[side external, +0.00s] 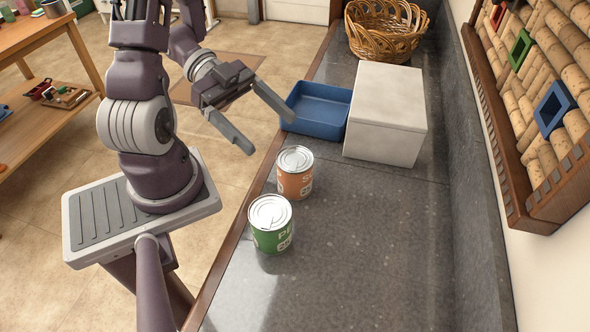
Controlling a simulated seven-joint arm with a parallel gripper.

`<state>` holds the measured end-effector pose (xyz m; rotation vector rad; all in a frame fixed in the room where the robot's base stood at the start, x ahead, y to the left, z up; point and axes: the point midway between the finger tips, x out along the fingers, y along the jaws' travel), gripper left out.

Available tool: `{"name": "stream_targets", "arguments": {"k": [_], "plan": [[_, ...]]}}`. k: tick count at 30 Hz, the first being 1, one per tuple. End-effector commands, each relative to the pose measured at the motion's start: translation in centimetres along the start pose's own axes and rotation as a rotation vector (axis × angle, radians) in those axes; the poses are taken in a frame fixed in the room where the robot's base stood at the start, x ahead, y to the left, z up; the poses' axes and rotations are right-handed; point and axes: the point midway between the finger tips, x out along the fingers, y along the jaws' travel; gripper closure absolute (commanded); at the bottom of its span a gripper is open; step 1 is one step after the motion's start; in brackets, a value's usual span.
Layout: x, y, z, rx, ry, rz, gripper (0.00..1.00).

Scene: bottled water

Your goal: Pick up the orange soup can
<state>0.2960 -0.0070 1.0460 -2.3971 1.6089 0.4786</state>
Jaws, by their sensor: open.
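The orange soup can (295,183) stands upright on the dark grey counter, near its left wooden edge. My gripper (268,132) is open and empty. It is above and to the left of the orange can in the picture, apart from it, with its two grey fingers spread wide.
A green can (271,235) stands just in front of the orange can. Behind are a blue tray (304,122), a white box (402,142) and a wicker basket (388,52). A cork board (535,110) hangs on the right wall. The counter's front right is clear.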

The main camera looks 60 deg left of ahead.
Motion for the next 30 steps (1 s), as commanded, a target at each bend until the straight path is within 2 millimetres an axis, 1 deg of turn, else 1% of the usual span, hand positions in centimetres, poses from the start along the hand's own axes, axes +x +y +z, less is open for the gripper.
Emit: {"name": "stream_targets", "arguments": {"k": [1,3,6,7,11,19,22,27,29,30], "plan": [[0.6,0.1,1.4,-0.012,0.007,0.003,0.14],[1.4,0.1,3.2,-0.008,0.006,0.003,0.14],[2.1,0.0,4.9,-0.003,0.002,0.001,0.14],[2.3,0.0,5.1,0.0,0.002,0.001,0.14],[3.8,0.0,5.3,0.002,0.002,0.003,0.14],[8.5,-0.4,5.4,0.002,0.002,0.004,0.14],[9.3,-0.5,5.4,0.003,-0.001,0.0,0.14],[9.3,-0.5,5.4,0.004,-0.002,-0.001,0.14],[9.3,-0.5,5.4,0.004,-0.002,-0.002,0.24],[9.3,-0.5,5.4,0.004,-0.002,-0.002,0.32]]}}
